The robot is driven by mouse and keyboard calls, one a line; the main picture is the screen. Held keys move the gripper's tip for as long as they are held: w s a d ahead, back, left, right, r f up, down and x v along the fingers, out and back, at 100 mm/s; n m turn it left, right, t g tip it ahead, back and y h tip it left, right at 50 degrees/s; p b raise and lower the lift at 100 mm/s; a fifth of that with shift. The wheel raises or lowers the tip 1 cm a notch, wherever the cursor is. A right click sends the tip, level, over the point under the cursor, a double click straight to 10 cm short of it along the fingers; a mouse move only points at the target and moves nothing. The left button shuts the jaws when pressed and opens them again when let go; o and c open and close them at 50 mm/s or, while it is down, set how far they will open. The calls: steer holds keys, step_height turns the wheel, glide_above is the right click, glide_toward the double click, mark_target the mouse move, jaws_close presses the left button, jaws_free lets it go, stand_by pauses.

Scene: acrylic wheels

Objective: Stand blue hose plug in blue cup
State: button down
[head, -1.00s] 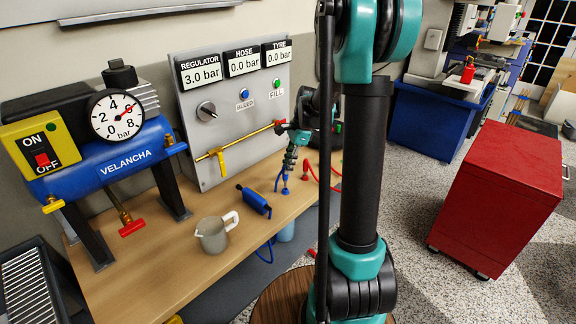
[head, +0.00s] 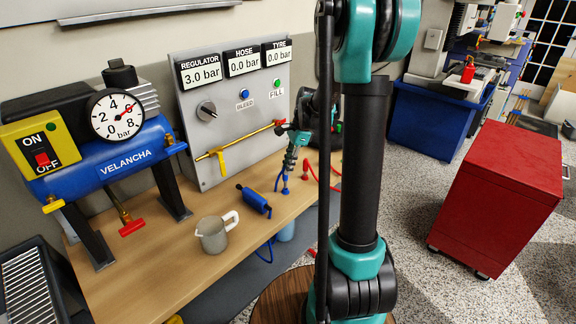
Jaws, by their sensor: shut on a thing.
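My gripper (head: 289,166) points down over the right part of the bench, shut on the top of the blue hose plug, which is very small in this view. The blue cup (head: 285,190) is a small blue piece on the bench just below my fingertips. The plug looks upright above or in the cup, but I cannot tell whether it is seated. A thin blue hose (head: 276,181) curves beside it on the left.
A red piece with a red hose (head: 322,183) is right of the cup. The gauge panel (head: 232,118) stands behind.

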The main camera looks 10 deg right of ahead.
steer(key=shift+f, duration=1)
stand_by(1.7)
steer(key=c, duration=1.4)
jaws_free()
steer(key=shift+o, duration=0.2)
steer(key=v, duration=1.2)
